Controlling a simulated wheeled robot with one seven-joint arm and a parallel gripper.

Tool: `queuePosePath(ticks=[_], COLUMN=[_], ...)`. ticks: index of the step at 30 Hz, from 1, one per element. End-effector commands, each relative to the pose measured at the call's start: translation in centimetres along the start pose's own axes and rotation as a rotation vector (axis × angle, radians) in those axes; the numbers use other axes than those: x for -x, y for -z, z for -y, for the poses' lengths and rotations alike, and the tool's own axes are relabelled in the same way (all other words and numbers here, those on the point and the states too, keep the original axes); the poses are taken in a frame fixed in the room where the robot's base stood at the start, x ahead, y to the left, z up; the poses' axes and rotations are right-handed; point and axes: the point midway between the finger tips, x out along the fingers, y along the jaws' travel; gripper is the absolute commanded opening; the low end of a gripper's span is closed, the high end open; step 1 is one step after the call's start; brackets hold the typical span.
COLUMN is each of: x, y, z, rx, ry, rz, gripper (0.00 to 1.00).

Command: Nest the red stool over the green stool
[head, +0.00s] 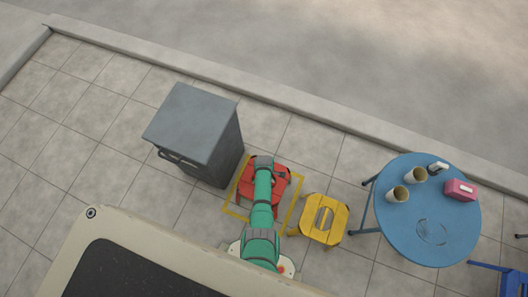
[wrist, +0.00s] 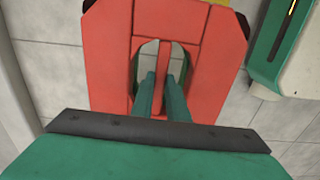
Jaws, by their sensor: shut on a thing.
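The red stool (head: 275,186) stands on the paving inside a yellow outlined square, partly covered by my arm in the head view. Its red slatted top (wrist: 108,55) with a central opening fills the middle of the wrist view. My gripper (wrist: 161,82) reaches into that opening and is shut on the stool's narrow middle bar. I do not make out a green stool in either view. Whether anything is beneath the red stool is hidden.
A grey cabinet (head: 197,125) stands close behind and left of the red stool. A yellow stool (head: 324,221) is close on its right. Farther right is a round blue table (head: 437,205) with cups and a pink box (head: 460,190). Paving at left is clear.

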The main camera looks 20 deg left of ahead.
Motion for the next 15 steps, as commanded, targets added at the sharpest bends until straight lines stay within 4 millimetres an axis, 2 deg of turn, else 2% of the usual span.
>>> queuePosePath(ticks=[15], x=[-0.29], y=[0.03], z=[-0.07], rx=[0.0], ry=[0.0], rz=[0.0], gripper=[0.0])
